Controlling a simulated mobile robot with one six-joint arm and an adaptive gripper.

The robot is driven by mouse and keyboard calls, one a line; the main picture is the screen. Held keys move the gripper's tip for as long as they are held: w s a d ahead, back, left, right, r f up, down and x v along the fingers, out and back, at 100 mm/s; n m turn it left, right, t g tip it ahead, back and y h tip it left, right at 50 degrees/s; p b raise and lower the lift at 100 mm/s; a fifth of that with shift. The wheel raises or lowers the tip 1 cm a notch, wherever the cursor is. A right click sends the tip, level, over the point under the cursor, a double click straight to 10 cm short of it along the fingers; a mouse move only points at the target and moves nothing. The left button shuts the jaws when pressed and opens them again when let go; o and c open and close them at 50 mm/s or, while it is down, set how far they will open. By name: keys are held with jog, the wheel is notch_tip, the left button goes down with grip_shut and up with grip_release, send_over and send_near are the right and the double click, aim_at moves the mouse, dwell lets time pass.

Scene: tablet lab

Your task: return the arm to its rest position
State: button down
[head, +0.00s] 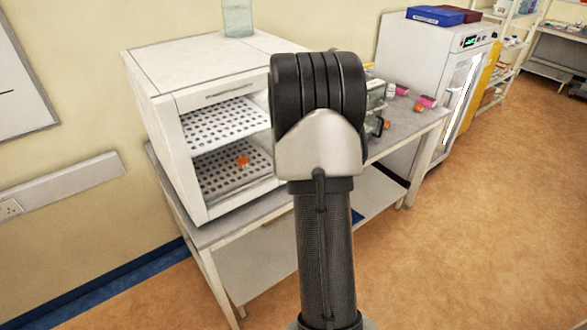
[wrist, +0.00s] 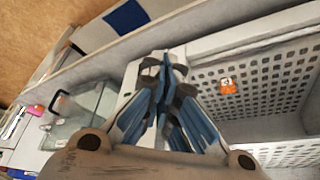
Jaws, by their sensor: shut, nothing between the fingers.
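My arm (head: 318,150) rises through the middle of the head view and hides my gripper there. In the wrist view my gripper (wrist: 164,60) has its fingers together with nothing between them. It is close to the front edge of the white open-fronted cabinet (head: 165,85), and the distance to it is hard to judge. A small orange item (head: 242,162) sits on the cabinet's lower perforated shelf (head: 215,180). It also shows in the wrist view (wrist: 228,87), to the right of the fingers and apart from them.
The cabinet stands on a grey table (head: 205,237), with a glass container (head: 238,18) on top. Small equipment and pink and orange items (head: 427,101) lie to its right. A white refrigerator-like unit (head: 425,65) stands beyond. The floor at right (head: 490,210) is clear.

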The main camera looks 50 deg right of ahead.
jog(key=s+a+r+n+b, duration=0.15)
jog(key=a+r, duration=0.25)
jog(key=a, duration=0.5)
jog(key=s+a+r+n+t+y+b, duration=0.15)
jog(key=a+r, duration=0.25)
jog(key=a, duration=0.5)
jog(key=a+r+n+b, duration=0.1)
jog(key=a+r+n, duration=0.15)
jog(key=a, duration=0.55)
jog(key=s+a+f+n+y+b, duration=0.2)
jog(key=s+a+n, duration=0.4)
jog(key=s+a, duration=1.1)
jog(key=shift+a+f+b, duration=0.8)
jog(key=shift+a+b, duration=0.3)
jog(key=shift+a, duration=0.1)
jog(key=shift+t+y, duration=0.25)
